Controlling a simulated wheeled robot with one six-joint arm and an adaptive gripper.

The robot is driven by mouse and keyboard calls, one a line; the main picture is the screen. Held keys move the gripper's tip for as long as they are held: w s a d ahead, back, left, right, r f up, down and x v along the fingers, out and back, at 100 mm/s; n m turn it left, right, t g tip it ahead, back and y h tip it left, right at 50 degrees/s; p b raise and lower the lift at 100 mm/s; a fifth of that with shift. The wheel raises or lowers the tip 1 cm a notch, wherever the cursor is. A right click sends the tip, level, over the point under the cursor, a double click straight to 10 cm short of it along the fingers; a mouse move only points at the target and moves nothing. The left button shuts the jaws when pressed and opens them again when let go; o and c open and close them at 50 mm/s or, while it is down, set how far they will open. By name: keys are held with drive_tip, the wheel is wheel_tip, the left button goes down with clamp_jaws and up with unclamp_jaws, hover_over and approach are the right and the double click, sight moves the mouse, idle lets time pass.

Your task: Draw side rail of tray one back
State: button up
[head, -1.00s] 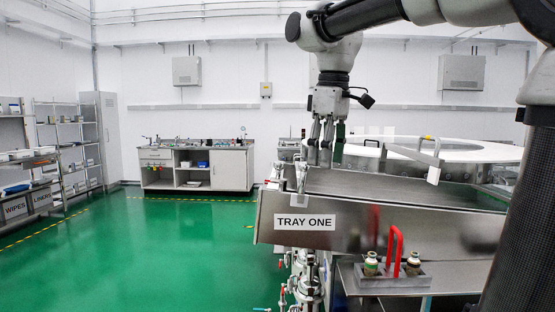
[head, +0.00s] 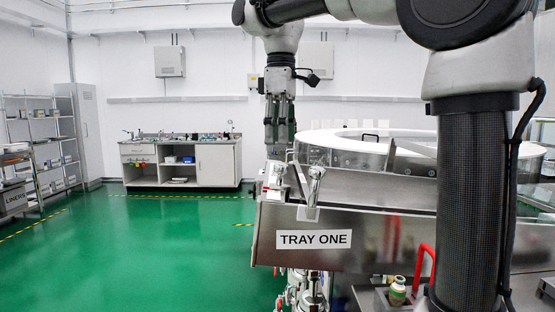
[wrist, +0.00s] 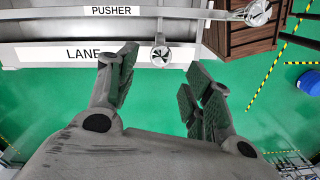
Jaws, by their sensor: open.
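Tray one shows in the head view as a long metal front panel (head: 400,235) with a "TRAY ONE" label (head: 313,239). Two metal knob fittings, one at the left corner (head: 275,178) and one beside it (head: 313,182), stand at its left end. My gripper (head: 280,140) hangs fingers-down above and behind that end. In the wrist view my gripper (wrist: 162,75) is open and empty, with green floor between its fingers. A rail marked "PUSHER" (wrist: 180,12) and a strip marked "LANE" (wrist: 50,54) lie ahead. I cannot tell which part is the side rail.
The round white-topped washer (head: 345,148) stands behind the tray. A red handle (head: 425,262) and a small bottle (head: 397,290) are in front, partly behind my arm. A sink bench (head: 215,165) stands far back. Open green floor (head: 150,250) lies to the left.

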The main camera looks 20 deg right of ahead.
sight(280, 163)
wheel_tip(280, 163, down, 6)
drive_tip(key=shift+s+f, duration=0.15)
drive_tip(key=shift+f, duration=0.05)
clamp_jaws()
